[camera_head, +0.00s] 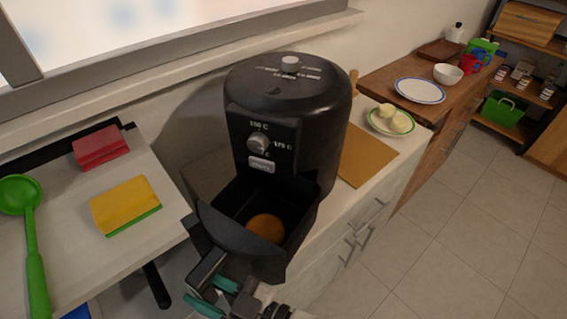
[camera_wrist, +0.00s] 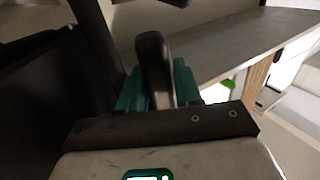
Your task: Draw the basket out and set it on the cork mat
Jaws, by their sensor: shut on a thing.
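The black air fryer (camera_head: 290,120) stands on the counter. Its basket (camera_head: 235,235) is pulled partly out at the front, and a round brown item (camera_head: 266,227) lies inside it. My gripper (camera_head: 226,292) is at the basket's front and is shut on the basket handle. In the wrist view the dark handle (camera_wrist: 154,65) stands between my teal fingers (camera_wrist: 155,88). The cork mat (camera_head: 366,160) lies on the counter to the right of the fryer, partly hidden behind it.
A plate with pale round items (camera_head: 390,120) sits behind the mat. A table at the left holds a yellow-green sponge (camera_head: 125,205), a red block (camera_head: 100,147) and a green ladle (camera_head: 28,220). A wooden cabinet with a white plate (camera_head: 420,91) and bowl (camera_head: 448,74) stands further right.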

